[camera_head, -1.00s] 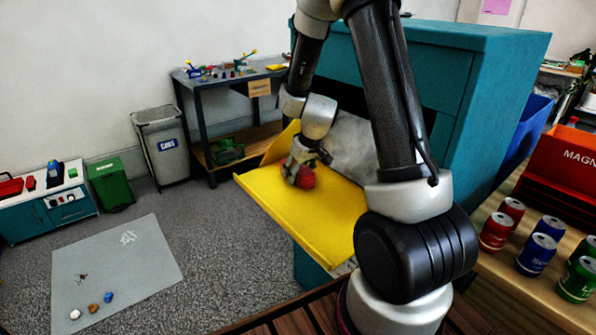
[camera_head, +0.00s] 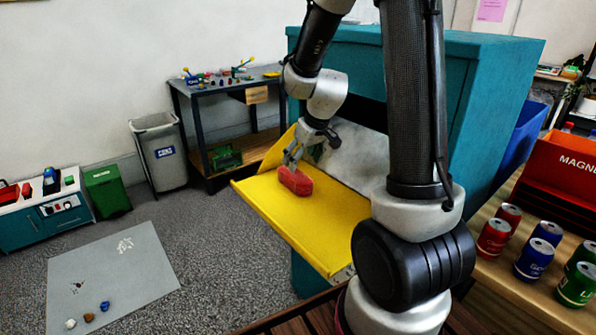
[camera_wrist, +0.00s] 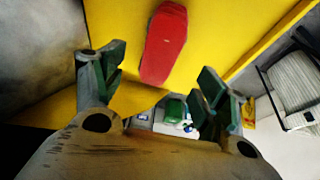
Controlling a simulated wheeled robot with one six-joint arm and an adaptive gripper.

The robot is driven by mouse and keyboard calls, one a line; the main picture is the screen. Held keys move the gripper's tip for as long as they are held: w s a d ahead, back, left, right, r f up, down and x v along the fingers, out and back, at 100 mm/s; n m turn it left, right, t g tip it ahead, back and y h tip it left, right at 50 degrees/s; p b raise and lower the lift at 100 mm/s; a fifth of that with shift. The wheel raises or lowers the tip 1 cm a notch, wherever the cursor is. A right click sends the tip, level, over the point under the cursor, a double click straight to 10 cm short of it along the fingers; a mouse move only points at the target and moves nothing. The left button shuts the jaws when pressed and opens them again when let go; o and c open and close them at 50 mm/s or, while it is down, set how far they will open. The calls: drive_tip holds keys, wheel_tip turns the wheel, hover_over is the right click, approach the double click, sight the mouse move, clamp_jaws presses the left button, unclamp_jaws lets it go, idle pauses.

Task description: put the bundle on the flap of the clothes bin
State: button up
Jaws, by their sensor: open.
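The bundle (camera_head: 295,181) is a red, rounded, oblong roll lying on the yellow flap (camera_head: 318,226) of the teal clothes bin (camera_head: 493,85). In the wrist view the bundle (camera_wrist: 164,43) lies on the yellow surface beyond my fingertips. My gripper (camera_head: 292,160) is just above and behind the bundle, pointing down at the flap. In the wrist view its two green-padded fingers (camera_wrist: 160,85) are spread apart with nothing between them. My arm hides part of the bin's front and the flap's right end.
A grey bin (camera_head: 160,150) and a green bin (camera_head: 107,190) stand at the left. A workbench (camera_head: 225,88) with small items is behind. Several cans (camera_head: 535,258) stand on a wooden table at the right, beside a red crate (camera_head: 562,170). The flap's front part is clear.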

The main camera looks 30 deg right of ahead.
drive_tip(key=shift+v, duration=1.15)
drive_tip(key=s+r+m, duration=0.1)
drive_tip(key=s+r, duration=0.5)
drive_tip(key=s, duration=0.6)
drive_tip(key=s+r+m, duration=0.1)
drive_tip(key=s+r, duration=0.6)
drive_tip(key=s, duration=0.6)
drive_tip(key=shift+a+r+h, duration=0.35)
drive_tip(key=shift+a+h, duration=0.05)
